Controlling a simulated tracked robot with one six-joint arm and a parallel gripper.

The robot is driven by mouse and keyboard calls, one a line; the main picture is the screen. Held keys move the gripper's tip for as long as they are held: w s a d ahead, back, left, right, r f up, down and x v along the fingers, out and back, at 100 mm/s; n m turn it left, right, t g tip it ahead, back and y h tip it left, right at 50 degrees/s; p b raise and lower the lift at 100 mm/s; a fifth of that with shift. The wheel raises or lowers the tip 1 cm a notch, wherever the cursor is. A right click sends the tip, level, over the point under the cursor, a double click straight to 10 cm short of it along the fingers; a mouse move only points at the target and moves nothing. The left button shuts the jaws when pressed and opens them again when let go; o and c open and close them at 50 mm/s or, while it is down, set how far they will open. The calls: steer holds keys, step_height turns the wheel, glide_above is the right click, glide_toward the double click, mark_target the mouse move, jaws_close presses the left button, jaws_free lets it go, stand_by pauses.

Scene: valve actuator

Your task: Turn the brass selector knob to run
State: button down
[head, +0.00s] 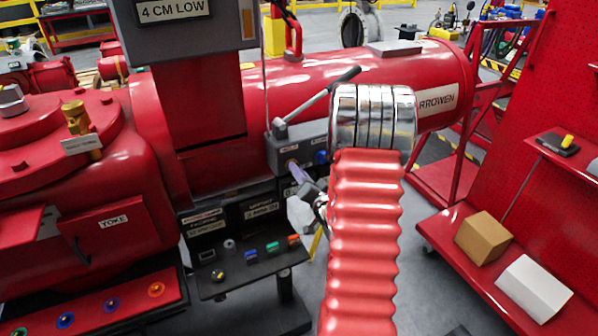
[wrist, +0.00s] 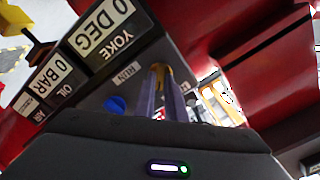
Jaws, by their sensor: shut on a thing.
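The brass selector knob (wrist: 159,69) shows as a small yellow-brass piece between the tips of my gripper (wrist: 162,74) in the wrist view. My two purple-grey fingers are shut on it. In the head view my gripper (head: 298,174) reaches the front of a grey control box (head: 296,150); the knob is mostly hidden there by the fingers. A RUN label (wrist: 127,74) is left of the knob in the wrist view, and another label (wrist: 186,87), partly hidden, is to its right. Which label the knob points at cannot be told.
A blue knob (head: 321,157) sits right of my fingers on the box; it also shows in the wrist view (wrist: 117,104). A long lever (head: 318,100) rises over the box. A black shelf (head: 250,270) with small parts is below. Red cylinder (head: 350,80) stands behind.

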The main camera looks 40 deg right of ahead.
steer(key=shift+s+d+f+m, duration=0.1)
steer(key=shift+d+m, duration=0.05)
steer(key=shift+m, duration=1.85)
steer(key=shift+s+d+f+m, duration=0.1)
steer(key=shift+m, duration=1.9)
steer(key=c, duration=2.1)
jaws_free()
steer(key=o, duration=0.3)
steer(key=shift+w+a, duration=0.1)
